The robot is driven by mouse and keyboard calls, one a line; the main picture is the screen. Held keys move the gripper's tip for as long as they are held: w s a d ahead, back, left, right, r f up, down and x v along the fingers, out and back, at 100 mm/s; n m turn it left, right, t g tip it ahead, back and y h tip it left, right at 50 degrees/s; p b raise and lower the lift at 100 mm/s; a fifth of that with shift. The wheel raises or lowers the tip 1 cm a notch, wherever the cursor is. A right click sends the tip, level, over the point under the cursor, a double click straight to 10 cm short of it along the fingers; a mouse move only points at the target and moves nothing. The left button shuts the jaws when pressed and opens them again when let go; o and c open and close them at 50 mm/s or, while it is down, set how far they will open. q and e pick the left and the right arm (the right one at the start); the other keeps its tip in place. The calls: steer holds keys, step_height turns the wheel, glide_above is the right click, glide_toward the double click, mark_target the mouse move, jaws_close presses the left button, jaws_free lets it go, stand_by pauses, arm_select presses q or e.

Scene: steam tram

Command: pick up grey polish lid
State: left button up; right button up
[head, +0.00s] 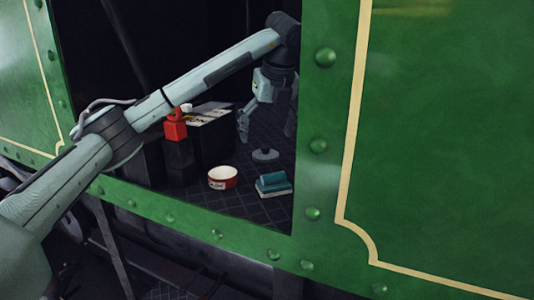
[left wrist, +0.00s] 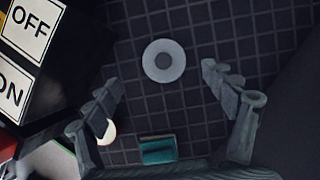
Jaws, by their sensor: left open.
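The grey polish lid (head: 265,155) is a round grey disc with a raised middle, lying on the dark tiled floor inside the cab opening. It also shows in the left wrist view (left wrist: 164,60), apart from other things. My left gripper (head: 266,132) reaches through the opening and points down above the lid. In the left wrist view its fingers (left wrist: 160,80) are spread wide and empty, with the lid beyond the fingertips and between their lines. My right gripper is in neither view.
A red and white tin (head: 223,177) and a teal and white block (head: 273,185) stand near the sill. A red can (head: 176,129) stands at left. A dark box with ON and OFF labels (left wrist: 30,25) is close left. The green cab wall (head: 430,140) bounds the opening.

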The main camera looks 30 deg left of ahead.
mark_target(266, 147)
arm_select(q)
steer(key=x, duration=0.4)
steer(key=shift+w+f+p, duration=0.3)
steer(key=shift+w+p, duration=0.05)
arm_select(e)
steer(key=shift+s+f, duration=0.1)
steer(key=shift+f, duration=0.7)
arm_select(q)
steer(key=c, duration=0.8)
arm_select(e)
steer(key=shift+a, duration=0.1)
